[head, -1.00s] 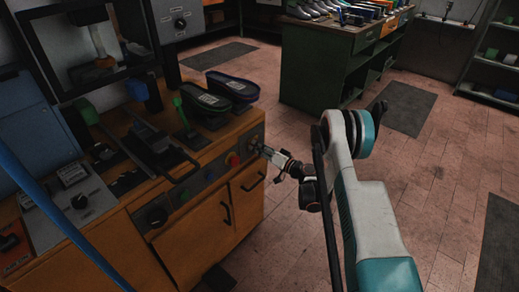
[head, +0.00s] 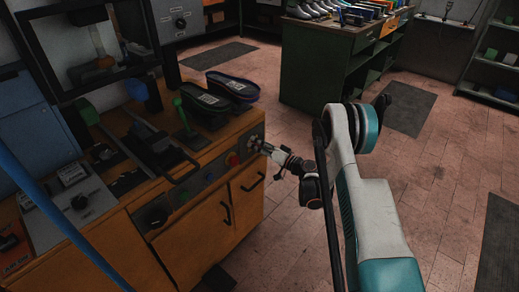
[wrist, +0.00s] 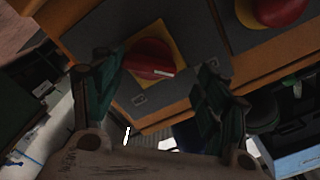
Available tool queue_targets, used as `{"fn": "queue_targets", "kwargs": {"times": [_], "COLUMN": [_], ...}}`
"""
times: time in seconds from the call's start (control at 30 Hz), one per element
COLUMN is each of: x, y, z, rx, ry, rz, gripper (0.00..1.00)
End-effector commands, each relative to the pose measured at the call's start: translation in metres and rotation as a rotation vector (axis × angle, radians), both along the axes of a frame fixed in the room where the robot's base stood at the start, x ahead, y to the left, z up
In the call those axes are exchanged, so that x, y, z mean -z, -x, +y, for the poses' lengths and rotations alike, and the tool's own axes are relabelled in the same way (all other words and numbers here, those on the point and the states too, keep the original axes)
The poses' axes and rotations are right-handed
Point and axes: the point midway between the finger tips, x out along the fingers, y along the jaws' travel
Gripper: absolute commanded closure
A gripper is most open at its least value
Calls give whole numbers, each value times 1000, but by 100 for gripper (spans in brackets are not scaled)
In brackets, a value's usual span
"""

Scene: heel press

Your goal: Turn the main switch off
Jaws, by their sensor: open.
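The main switch is a red rotary knob (wrist: 150,58) on a yellow square plate, set in a dark grey panel in the wrist view. A white mark on the knob points to the right of that picture. My gripper (wrist: 158,75) is open, with one finger on each side of the knob; I cannot tell whether either finger touches it. In the head view my gripper (head: 266,149) is at the right end of the bench's front panel and partly hides the switch there.
A red mushroom button (wrist: 279,9) sits beside the switch; it also shows in the head view (head: 232,159). The wooden bench (head: 190,222) carries a lever press (head: 160,150) and two dark shoe soles (head: 225,92).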

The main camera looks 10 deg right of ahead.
Motion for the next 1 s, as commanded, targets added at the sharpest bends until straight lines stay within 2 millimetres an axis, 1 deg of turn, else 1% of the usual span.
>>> {"fn": "queue_targets", "kwargs": {"times": [0.03, 0.2, 0.3, 0.4, 0.6, 0.9, 1.0], "x": [-11, -43, -58, -69, -80, -80, -84], "y": [0, 1, 1, 1, 1, 0, 1], "z": [0, 0, 1, 0, 0, 0, 1], "rx": [-1, -1, -2, -1, -1, -1, -3], "ry": [-4, -7, -7, -5, -3, -2, 3], "rz": [-2, -3, -3, -2, -1, -1, 3], "gripper": [33, 32, 33, 33, 33, 33, 33]}}
